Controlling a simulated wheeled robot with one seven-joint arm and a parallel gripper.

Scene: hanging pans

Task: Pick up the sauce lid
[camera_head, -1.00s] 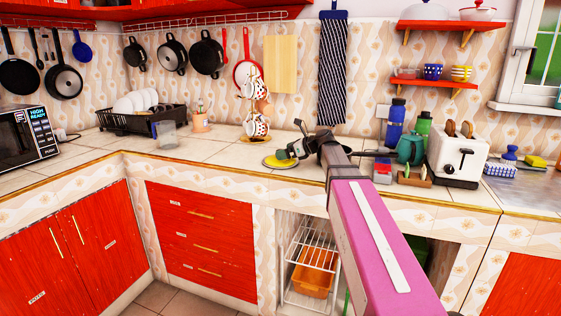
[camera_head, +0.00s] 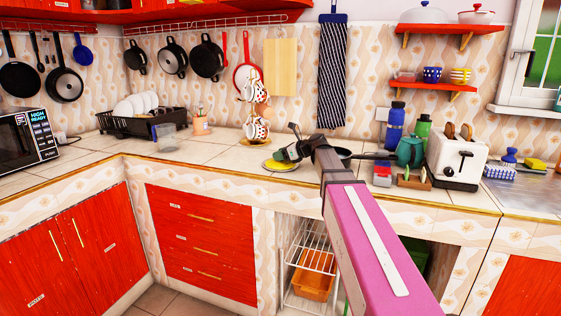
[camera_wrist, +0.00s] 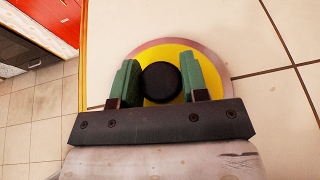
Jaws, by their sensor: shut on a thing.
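The sauce lid (camera_head: 280,166) is a yellow disc with a pale pinkish rim, on or just above the tiled counter; the head view does not show which. In the wrist view the lid (camera_wrist: 166,52) has a round black knob (camera_wrist: 161,82) at its middle. My gripper (camera_head: 281,157) is over the lid in the head view. In the wrist view the green fingers of my gripper (camera_wrist: 162,88) stand on either side of the knob and are shut on it. My gripper hides the near part of the lid.
A dark pan (camera_head: 345,153) lies behind my arm. Mugs hang on a stand (camera_head: 256,122) behind the lid. A teal kettle (camera_head: 410,151), bottles (camera_head: 395,126) and a white toaster (camera_head: 457,156) stand right. The counter left of the lid (camera_head: 205,152) is mostly clear.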

